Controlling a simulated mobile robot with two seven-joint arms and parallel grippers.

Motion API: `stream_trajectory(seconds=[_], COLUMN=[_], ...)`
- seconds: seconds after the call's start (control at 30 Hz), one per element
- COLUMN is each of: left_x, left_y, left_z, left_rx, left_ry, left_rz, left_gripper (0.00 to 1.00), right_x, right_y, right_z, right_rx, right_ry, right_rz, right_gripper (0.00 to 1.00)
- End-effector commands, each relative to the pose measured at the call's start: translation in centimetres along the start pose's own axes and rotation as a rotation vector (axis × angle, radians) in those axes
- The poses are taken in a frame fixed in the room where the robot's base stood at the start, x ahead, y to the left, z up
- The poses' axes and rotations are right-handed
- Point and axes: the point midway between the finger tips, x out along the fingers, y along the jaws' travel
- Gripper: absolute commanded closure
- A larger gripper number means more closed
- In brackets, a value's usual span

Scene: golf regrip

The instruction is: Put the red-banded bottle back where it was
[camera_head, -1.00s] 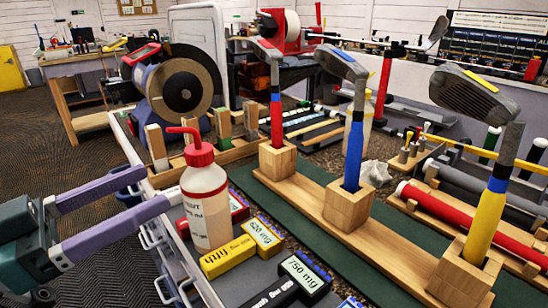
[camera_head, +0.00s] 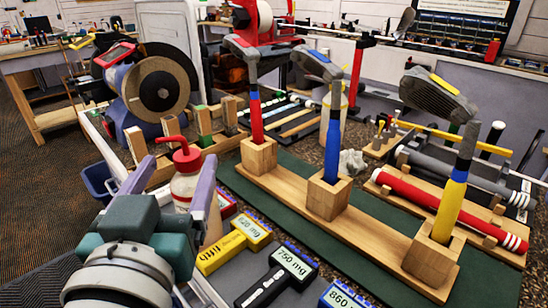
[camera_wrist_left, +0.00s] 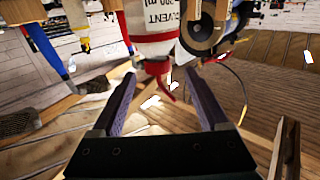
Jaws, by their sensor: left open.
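The solvent bottle (camera_head: 183,187) has a white body, a red band and a red cap with a bent red spout. It stands upright at the left edge of the bench, its lower part hidden by my left gripper in the head view. My left gripper (camera_head: 177,166) is open and empty, its two purple fingers spread to either side of the bottle on its near side. In the left wrist view the bottle (camera_wrist_left: 150,22) appears upside down, its cap beyond and between the open fingertips (camera_wrist_left: 158,78), with visible gaps. My right gripper is not in view.
Yellow (camera_head: 232,245) and black (camera_head: 277,276) scale-like blocks with displays lie right of the bottle. A wooden stand (camera_head: 300,205) holds three golf clubs upright. A grinder (camera_head: 155,80) stands behind left, with wooden posts (camera_head: 205,128) near the bottle. Another pale bottle (camera_head: 342,100) stands behind the blue-gripped club.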

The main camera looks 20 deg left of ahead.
Motion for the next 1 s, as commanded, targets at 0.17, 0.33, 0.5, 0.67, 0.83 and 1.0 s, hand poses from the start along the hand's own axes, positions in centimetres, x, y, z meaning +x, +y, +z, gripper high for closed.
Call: stream_trajectory(seconds=[0.17, 0.33, 0.5, 0.67, 0.83, 1.0], left_x=[2.0, 4.1, 6.5, 7.3, 7.2, 7.2], left_y=[0.0, 0.2, 0.3, 0.2, 0.2, 0.2], left_z=[0.1, 0.6, 0.8, 0.8, 0.8, 0.8], left_rx=[0.0, 0.003, 0.003, 0.001, 0.001, 0.001], left_ry=[0.001, 0.004, 0.004, 0.002, 0.001, 0.001], left_rz=[0.0, 0.001, -0.001, -0.002, -0.001, -0.001], left_gripper=[0.22, 0.22, 0.22, 0.22, 0.23, 0.43], right_x=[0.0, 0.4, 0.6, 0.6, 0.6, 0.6], right_y=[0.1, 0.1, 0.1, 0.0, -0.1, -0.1], right_z=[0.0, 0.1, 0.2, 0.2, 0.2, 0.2], right_rx=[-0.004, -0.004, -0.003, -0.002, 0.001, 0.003], right_ry=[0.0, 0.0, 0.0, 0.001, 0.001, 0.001], right_rz=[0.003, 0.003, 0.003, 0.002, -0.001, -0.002], right_gripper=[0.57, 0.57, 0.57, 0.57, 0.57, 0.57])
